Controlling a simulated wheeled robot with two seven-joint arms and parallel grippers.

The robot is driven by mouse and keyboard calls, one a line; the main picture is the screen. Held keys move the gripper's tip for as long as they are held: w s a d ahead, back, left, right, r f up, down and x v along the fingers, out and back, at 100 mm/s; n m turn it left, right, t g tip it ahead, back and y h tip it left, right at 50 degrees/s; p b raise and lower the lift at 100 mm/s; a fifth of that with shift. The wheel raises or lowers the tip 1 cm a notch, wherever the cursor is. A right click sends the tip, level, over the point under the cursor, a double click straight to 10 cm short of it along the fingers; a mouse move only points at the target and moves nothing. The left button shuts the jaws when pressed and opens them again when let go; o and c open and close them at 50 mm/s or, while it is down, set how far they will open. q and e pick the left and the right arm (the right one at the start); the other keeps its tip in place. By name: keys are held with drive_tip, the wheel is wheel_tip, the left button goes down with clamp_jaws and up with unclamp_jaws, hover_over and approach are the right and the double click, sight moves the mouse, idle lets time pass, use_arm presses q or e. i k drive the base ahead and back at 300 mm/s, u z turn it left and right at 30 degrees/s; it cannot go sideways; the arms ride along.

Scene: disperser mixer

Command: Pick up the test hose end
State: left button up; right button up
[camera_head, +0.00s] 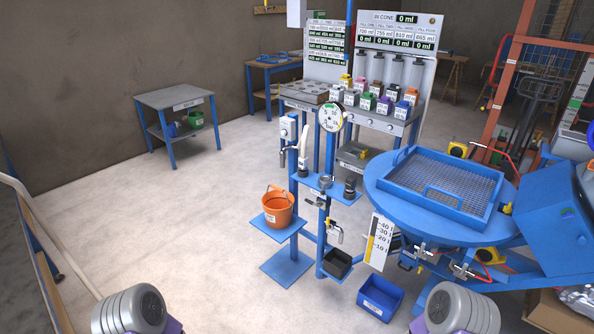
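A blue stand (322,210) is in the middle of the head view, with a round dial gauge (331,117) at its top. A pale hose-like piece (303,147) stands upright on the stand's left side, below a small white box with a knob (288,129). I cannot tell for sure whether this piece is the test hose end. A silver tap-like fitting (335,233) is lower on the stand. Parts of my two arms show at the bottom left and bottom right, well apart from the stand. Neither gripper's fingers are in view.
An orange bucket (277,211) sits on a low blue shelf (289,230) left of the stand. A black bin (337,263) and a blue bin (380,296) are below. A round blue table (397,196) with a mesh tray (413,152) fills the right.

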sight(303, 163)
drive_tip(key=u, duration=0.85)
drive_tip(key=i, duration=0.9)
drive_tip(key=u, duration=0.6)
drive_tip(key=i, duration=1.15)
drive_tip(key=z, duration=0.75)
